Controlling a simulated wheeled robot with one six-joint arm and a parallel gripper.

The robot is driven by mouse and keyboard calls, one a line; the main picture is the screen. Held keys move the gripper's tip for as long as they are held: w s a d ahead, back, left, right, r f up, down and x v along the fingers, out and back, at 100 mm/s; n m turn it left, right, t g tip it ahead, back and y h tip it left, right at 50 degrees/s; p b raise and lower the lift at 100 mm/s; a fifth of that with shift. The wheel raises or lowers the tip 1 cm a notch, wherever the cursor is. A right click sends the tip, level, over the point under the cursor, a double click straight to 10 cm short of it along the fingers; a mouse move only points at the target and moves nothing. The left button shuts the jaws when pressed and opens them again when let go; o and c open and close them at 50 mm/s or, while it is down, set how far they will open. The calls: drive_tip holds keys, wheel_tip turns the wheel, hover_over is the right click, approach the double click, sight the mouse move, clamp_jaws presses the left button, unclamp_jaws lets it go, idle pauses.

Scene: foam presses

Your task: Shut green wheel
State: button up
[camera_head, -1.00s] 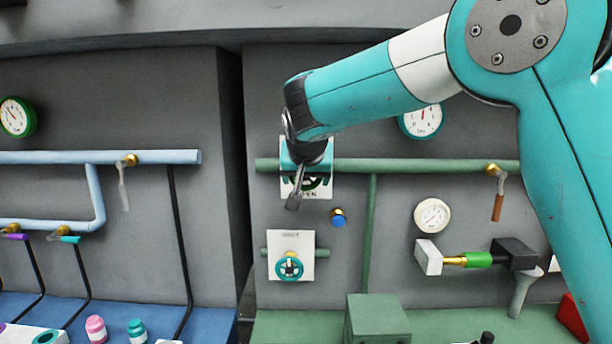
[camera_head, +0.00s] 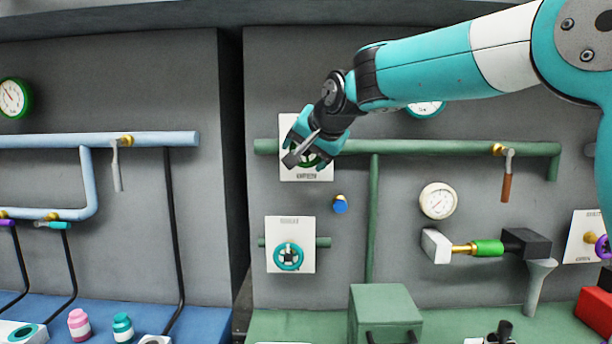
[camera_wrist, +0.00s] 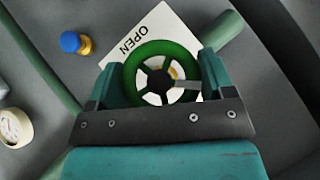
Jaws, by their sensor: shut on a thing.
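The green wheel (camera_wrist: 133,72) sits in front of a white plate (camera_wrist: 165,25) marked OPEN in the wrist view. In the head view the green wheel (camera_head: 327,156) is mostly hidden behind my gripper, on its white plate (camera_head: 318,174) on the green pipe. My gripper (camera_head: 306,147) reaches the wheel from the right. In the wrist view its two fingers (camera_wrist: 160,80) stand on opposite sides of the wheel's rim, shut on it.
A teal wheel (camera_head: 288,256) on another white plate sits below. A blue knob (camera_head: 340,204) and a white gauge (camera_head: 438,201) are on the wall nearby. The green pipe (camera_head: 430,147) runs right to a brown-handled valve (camera_head: 507,176).

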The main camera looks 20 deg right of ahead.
drive_tip(key=m+t+y+b, duration=0.1)
drive_tip(key=b, duration=0.2)
drive_tip(key=m+t+y+b, duration=0.1)
drive_tip(key=y+b, duration=0.1)
drive_tip(key=shift+f+m+b, duration=0.3)
drive_tip(key=shift+b, duration=0.1)
drive_tip(key=shift+r+m+t+y+b, duration=0.2)
drive_tip(key=shift+m+t+y+b, duration=0.85)
drive_tip(key=shift+b, duration=0.45)
drive_tip(key=shift+r, duration=0.1)
drive_tip(key=o, duration=0.9)
drive_tip(key=b+v, duration=0.2)
drive_tip(key=v, duration=1.5)
drive_tip(key=shift+s+d, duration=0.2)
